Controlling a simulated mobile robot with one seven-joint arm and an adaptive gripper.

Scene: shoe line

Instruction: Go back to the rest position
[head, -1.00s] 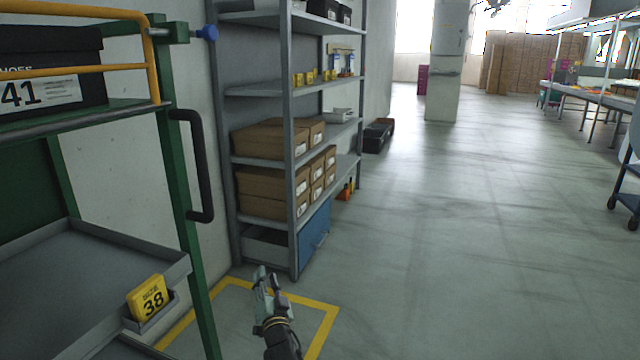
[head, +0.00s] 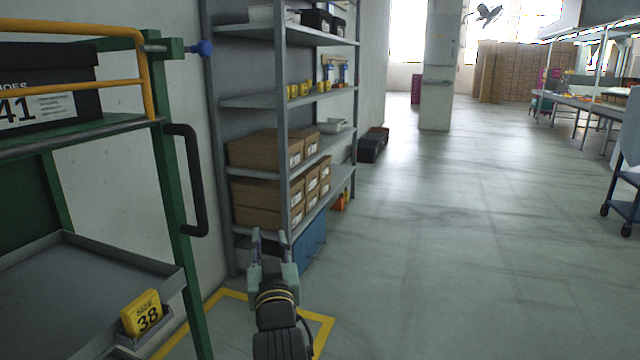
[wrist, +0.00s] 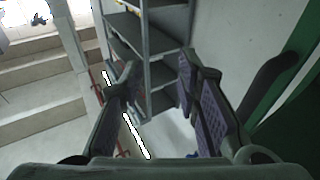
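My gripper (head: 273,240) is raised in front of the lower part of the grey shelf rack in the head view. Its two fingers point up and stand apart. In the wrist view my gripper (wrist: 160,85) also shows both fingers spread, with nothing between them but the rack and wall behind. It holds nothing and touches nothing that I can see.
A green cart frame (head: 180,215) with a black handle (head: 198,185) stands close at left. Its grey tray (head: 95,285) carries a yellow size 38 tag (head: 142,313). The grey rack (head: 283,110) holds brown boxes (head: 262,150). The floor (head: 450,240) at right is open.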

